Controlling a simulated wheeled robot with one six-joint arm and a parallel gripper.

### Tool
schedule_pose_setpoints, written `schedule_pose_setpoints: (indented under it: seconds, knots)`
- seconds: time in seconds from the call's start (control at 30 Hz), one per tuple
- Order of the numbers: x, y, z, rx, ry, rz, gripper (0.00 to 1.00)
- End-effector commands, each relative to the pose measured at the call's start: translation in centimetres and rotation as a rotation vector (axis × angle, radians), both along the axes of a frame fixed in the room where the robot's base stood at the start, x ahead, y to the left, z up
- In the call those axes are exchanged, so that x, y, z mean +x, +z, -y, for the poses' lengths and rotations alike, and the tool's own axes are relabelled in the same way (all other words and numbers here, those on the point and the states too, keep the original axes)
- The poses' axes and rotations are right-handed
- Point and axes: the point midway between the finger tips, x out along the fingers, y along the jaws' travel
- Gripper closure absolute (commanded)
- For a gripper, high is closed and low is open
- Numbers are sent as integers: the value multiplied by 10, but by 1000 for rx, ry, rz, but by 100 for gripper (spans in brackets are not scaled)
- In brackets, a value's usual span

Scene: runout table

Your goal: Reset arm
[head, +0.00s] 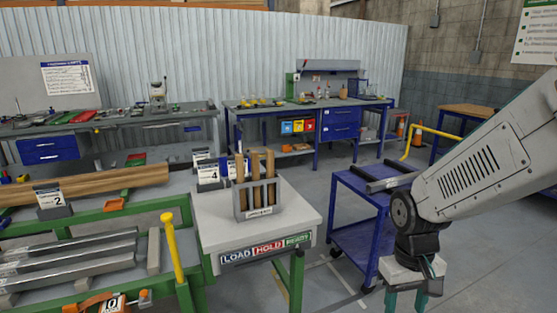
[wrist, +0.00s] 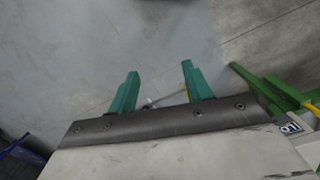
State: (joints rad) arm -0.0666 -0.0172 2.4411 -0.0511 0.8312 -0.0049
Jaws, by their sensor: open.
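My gripper (head: 406,299) hangs at the lower right of the head view, with green fingers pointing down. My gripper is open and holds nothing. It is to the right of the small white-topped table (head: 290,232) and in front of the blue cart, touching neither as far as I can see.
The white-topped table carries a grey rack (head: 258,198) with upright wooden pieces. A blue cart (head: 357,228) stands behind my arm. Green-framed racks with metal bars (head: 70,262) and a wooden beam (head: 90,186) are at left. Workbenches line the wall. Floor between table and cart is open.

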Motion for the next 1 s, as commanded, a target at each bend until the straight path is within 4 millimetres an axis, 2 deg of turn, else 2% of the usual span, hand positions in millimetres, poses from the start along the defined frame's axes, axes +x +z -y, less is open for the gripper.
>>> schedule_pose_setpoints:
  seconds: [0.03, 0.1, 0.3, 0.4, 0.7, 1.0]
  knots:
    - [-16, 20, 3, 2, -15, -7, 50]
    - [-40, 42, 5, 4, -30, -28, 50]
    - [-100, 95, 10, 20, -69, -26, 50]
    - [-121, 113, 12, 28, -83, 23, 50]
    - [-139, 146, 14, 42, -104, 212, 50]
    - [-140, 149, 15, 42, -108, 227, 50]
